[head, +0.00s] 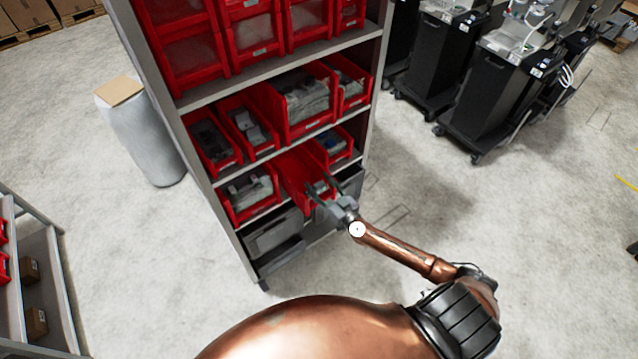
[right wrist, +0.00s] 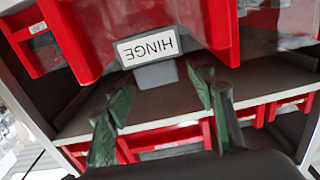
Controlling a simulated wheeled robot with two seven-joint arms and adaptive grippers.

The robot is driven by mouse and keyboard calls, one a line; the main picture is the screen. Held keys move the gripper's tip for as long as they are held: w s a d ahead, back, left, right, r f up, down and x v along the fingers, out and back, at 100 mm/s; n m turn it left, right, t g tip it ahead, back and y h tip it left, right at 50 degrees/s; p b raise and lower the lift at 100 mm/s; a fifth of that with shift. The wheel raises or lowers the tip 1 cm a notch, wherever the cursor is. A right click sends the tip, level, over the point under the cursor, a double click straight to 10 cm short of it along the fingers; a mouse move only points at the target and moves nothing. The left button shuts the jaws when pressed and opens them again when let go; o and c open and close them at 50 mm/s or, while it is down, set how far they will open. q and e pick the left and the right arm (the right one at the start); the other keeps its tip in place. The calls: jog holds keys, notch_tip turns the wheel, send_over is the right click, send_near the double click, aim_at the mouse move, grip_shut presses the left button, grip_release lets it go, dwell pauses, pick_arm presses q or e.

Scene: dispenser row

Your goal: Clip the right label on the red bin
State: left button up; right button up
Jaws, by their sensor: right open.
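A white label reading HINGE (right wrist: 147,47) shows upside down in the right wrist view, flat against the front of a red bin (right wrist: 88,30). A grey tab (right wrist: 156,75) sits at the label's edge. My right gripper (right wrist: 162,98) is open, its two dark green fingers apart, with the tab just ahead of the gap between them; I cannot tell whether they touch it. In the head view my right gripper (head: 318,190) is at the front of a red bin (head: 291,172) on the shelf rack's lower level, hiding part of it. My left gripper is not in view.
The grey shelf rack (head: 281,64) holds several red bins around my right gripper, with one close on each side. Grey bins (head: 272,236) stand on the level below. Black carts (head: 490,85) stand at the right. The floor right of the rack is open.

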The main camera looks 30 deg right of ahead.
jog(key=s+d, duration=0.1)
jog(key=s, duration=1.1)
jog(key=shift+w, duration=0.1)
jog(key=s+d+f+g, duration=0.2)
jog(key=s+f, duration=0.2)
jog(key=f, duration=0.7)
jog(key=s+d+f+g+h, duration=0.1)
jog(key=s+f+g, duration=0.3)
jog(key=f, duration=0.7)
jog(key=s+d+f+g, duration=0.15)
jog(key=s+f, duration=0.35)
jog(key=f, duration=0.5)
jog(key=s+a+f+g, duration=0.3)
jog(key=s+f, duration=0.4)
jog(key=s, duration=0.4)
jog(key=s+a+f+g, duration=0.3)
jog(key=s+f, duration=0.3)
jog(key=s, duration=0.5)
jog(key=s+a+f+g, duration=0.3)
jog(key=s+f, duration=0.4)
jog(key=s, duration=0.4)
jog(key=shift+s+a+f+h, duration=0.25)
jog(key=shift+f+h, duration=0.1)
jog(key=shift+h, duration=0.05)
